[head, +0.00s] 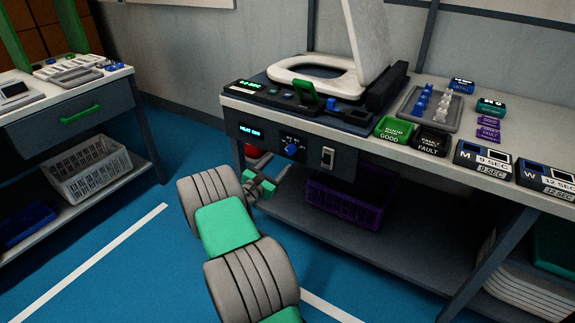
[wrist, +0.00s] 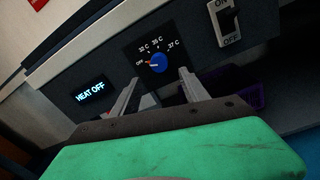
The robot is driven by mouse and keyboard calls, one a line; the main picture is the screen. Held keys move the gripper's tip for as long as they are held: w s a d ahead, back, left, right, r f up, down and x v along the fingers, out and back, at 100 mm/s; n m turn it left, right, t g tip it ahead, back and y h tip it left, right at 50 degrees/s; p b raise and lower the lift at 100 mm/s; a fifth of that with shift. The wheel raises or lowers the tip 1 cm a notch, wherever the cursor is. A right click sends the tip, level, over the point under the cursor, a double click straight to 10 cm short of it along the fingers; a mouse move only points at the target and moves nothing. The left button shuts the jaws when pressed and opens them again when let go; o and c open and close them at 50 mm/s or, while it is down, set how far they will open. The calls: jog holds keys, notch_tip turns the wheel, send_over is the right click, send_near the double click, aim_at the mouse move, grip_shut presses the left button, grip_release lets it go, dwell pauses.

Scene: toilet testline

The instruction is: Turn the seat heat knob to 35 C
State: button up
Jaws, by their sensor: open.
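The seat heat knob (wrist: 159,62) is a round blue dial on a dark plate, with marks OFF, 33 C, 35 C and 37 C around it. Its pointer appears to face the OFF mark at its left. The knob also shows on the bench's front panel in the head view (head: 291,150). A small display (wrist: 91,92) left of it reads HEAT OFF; it shows in the head view too (head: 250,131). My gripper (wrist: 156,82) is open and empty, its two fingers apart just below and either side of the knob. In the head view my gripper (head: 268,183) is below-left of the knob.
A white rocker switch (wrist: 228,17) marked ON and OFF sits right of the knob. A toilet seat with raised lid (head: 366,40) stands on the bench above. A purple basket (head: 345,199) is on the shelf below. Labelled green GOOD (head: 393,130) and black FAULT (head: 431,141) boxes lie on the bench top.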

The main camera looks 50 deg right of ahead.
aim_at(289, 153)
jog(key=d, duration=0.4)
jog(key=d+b, duration=0.1)
jog(key=d, duration=0.2)
jog(key=shift+w+r, duration=0.15)
jog(key=shift+w, duration=0.25)
grip_shut()
